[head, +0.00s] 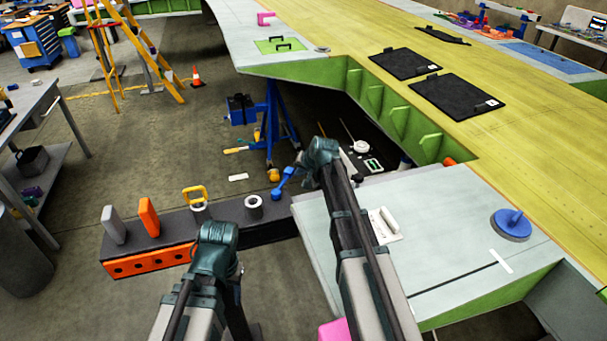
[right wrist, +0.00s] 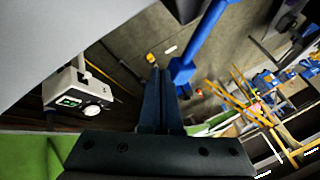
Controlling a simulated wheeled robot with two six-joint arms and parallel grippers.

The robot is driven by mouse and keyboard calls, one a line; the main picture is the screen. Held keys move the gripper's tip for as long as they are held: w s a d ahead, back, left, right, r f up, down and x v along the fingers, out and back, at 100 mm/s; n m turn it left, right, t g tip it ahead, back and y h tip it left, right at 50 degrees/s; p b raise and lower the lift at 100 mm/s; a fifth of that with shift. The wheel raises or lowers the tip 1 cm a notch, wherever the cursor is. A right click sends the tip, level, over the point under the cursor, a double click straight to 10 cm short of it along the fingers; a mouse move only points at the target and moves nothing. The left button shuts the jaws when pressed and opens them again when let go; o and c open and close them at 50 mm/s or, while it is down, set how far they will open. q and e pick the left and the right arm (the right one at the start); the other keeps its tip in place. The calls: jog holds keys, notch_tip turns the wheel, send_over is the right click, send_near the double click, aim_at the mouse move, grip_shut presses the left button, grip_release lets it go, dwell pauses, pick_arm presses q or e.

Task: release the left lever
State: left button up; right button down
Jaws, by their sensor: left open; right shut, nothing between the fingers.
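A blue lever (head: 285,181) stands out beside my right wrist in the head view. A blue bar (right wrist: 207,42) lies just right of my right fingers in the right wrist view; contact cannot be told. My right gripper (right wrist: 159,75) is shut and empty. A yellow looped handle (head: 195,192) sits on a grey collar on the dark rail (head: 170,228). An orange paddle (head: 148,217) and a grey paddle (head: 113,224) stand upright to its left. My left gripper (head: 218,243) is open, low in front of the rail; its fingertips are mostly hidden by its wrist. I cannot tell which is the left lever.
A grey ring (head: 254,207) sits on the rail. The pale wing panel (head: 450,205) lies right, with a blue knob (head: 511,224). A white device with a dial (right wrist: 83,97) is left of my right fingers. Open floor (head: 85,180) lies left of the rail.

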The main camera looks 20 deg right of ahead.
jog(key=shift+w, duration=0.15)
jog(key=w+a+n+g+y, duration=0.4)
jog(key=a+n+g+y, duration=0.1)
jog(key=a+n, duration=0.8)
jog(key=shift+n+g, duration=0.5)
jog(key=shift+g, duration=0.3)
dwell(0.5)
jog(key=shift+w, duration=0.2)
